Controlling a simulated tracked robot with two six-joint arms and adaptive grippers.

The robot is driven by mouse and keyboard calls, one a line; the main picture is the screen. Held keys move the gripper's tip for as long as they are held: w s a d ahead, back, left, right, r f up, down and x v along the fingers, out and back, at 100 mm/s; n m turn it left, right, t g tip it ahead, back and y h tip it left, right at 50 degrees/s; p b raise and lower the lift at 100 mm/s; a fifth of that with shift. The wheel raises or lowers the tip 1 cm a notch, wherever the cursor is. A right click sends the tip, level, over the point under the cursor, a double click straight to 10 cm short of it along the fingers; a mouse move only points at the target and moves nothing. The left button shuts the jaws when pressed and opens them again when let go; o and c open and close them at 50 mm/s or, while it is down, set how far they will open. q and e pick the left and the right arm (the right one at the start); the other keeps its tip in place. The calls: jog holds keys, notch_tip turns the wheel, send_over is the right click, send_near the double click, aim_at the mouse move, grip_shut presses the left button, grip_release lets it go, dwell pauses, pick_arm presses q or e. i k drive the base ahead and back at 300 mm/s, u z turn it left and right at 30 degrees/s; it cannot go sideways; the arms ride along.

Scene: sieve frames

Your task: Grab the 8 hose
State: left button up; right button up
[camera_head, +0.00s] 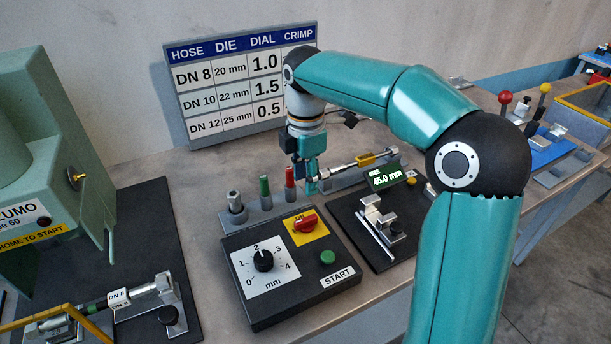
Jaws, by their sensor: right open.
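The hose labelled DN 8 (94,306) lies on a metal holder at the lower left, with a white tag around it and silver fittings at its ends. Its near end is partly hidden behind a yellow bar. My right gripper (308,183) is open and points down behind the control box, beside the red-topped peg. It is well to the right of and farther back than the DN 8 hose, and I see nothing held in it. My left gripper is not in view.
The control box (330,285) with dial, red switch and green button stands in the middle. Behind it are pegs (265,190) and a chart (222,100). A green machine (50,150) stands left. A gauge display (385,176) and another yellow-tagged rod (366,158) are right.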

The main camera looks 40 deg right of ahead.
aim_at(121, 298)
jog(key=k, duration=1)
